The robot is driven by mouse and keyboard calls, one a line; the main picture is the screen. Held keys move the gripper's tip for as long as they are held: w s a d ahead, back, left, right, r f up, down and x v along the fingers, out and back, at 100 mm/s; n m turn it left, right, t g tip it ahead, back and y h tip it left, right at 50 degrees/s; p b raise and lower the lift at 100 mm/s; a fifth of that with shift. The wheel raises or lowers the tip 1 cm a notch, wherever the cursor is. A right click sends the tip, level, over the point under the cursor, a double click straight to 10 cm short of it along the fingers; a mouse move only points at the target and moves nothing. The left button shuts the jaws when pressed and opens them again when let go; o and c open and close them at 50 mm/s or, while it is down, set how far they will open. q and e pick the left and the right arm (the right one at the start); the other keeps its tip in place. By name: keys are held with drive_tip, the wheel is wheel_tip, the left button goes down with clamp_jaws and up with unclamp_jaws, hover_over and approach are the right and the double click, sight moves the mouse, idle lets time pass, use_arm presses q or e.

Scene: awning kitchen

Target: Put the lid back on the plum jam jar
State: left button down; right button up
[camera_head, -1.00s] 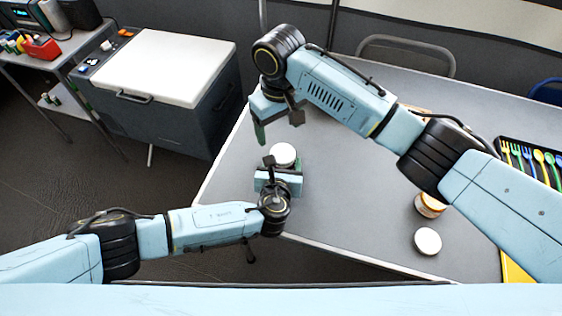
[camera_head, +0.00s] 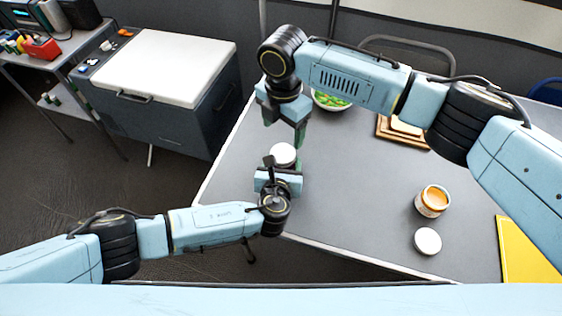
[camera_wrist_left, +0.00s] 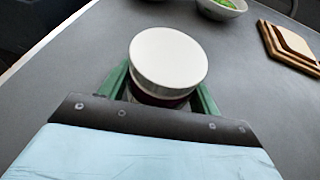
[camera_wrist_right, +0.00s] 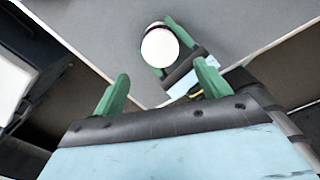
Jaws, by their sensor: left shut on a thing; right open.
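A jar with dark red contents (camera_wrist_left: 158,101) stands on the table near its left edge, under a white lid (camera_wrist_left: 168,58). The lid also shows in the head view (camera_head: 282,155) and the right wrist view (camera_wrist_right: 160,47). I cannot tell how tightly it sits. My left gripper (camera_head: 279,172) is shut around the jar below the lid, its green fingers on either side in the left wrist view. My right gripper (camera_head: 286,127) is open and empty, just behind and above the lid in the head view. In its wrist view the lid lies beyond the open fingers (camera_wrist_right: 163,78).
An open jar with orange contents (camera_head: 432,202) and a loose white lid (camera_head: 427,241) are at the right front. A bowl of green food (camera_head: 330,99) and wooden boards (camera_head: 402,131) are farther back. A yellow sheet (camera_head: 530,255) lies right. The middle table is clear.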

sight(283, 153)
drive_tip(key=shift+n, duration=0.3)
drive_tip(key=shift+f, duration=4)
